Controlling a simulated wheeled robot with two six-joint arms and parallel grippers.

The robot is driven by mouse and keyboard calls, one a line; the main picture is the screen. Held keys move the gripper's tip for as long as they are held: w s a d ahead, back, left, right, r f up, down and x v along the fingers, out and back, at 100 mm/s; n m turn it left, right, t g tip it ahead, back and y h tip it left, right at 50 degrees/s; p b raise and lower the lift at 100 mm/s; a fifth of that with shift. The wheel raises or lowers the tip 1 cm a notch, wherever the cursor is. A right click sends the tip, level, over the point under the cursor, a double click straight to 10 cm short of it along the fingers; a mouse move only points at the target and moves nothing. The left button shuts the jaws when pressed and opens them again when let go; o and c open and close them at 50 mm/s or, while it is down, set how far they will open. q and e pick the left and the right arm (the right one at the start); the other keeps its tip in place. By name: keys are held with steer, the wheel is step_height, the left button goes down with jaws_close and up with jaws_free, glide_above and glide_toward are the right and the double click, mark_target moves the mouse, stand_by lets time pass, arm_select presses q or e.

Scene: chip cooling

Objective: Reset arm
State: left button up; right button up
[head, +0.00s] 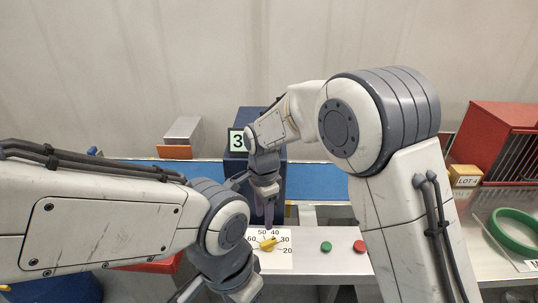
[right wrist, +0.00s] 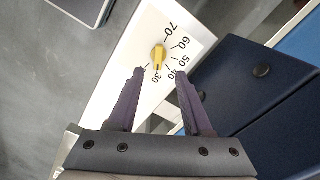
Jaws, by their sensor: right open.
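My right gripper (head: 268,218) points down, open and empty, just behind and above the white dial plate (head: 282,262) in the head view. In the right wrist view its two dark fingers (right wrist: 160,73) stand apart, with the yellow knob (right wrist: 158,54) showing beyond the gap between their tips. The knob (head: 268,244) sits on the numbered dial, and its narrow end points towards about 30. I see no contact between fingers and knob. My left arm comes in from the left and its wrist (head: 227,225) is low in the head view; its fingers are out of the picture.
A green button (head: 326,247) and a red button (head: 360,246) lie right of the dial. Behind stand a dark blue housing (head: 247,122) marked 3 and a blue belt (head: 322,181). A red rack (head: 490,140), a LOT 4 box (head: 465,176) and a green ring (head: 498,226) are at right.

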steer(key=s+d+r+n, duration=0.2)
steer(key=s+n, duration=0.4)
steer(key=s, duration=0.2)
steer(key=s+d+r+n, duration=0.2)
steer(key=s+n, duration=0.4)
steer(key=s, duration=0.3)
steer(key=s+d+r+n+y, duration=0.1)
steer(key=s+d+r+n, duration=0.1)
steer(key=s+n, duration=0.5)
steer(key=shift+s+d, duration=0.75)
steer(key=shift+s, duration=0.3)
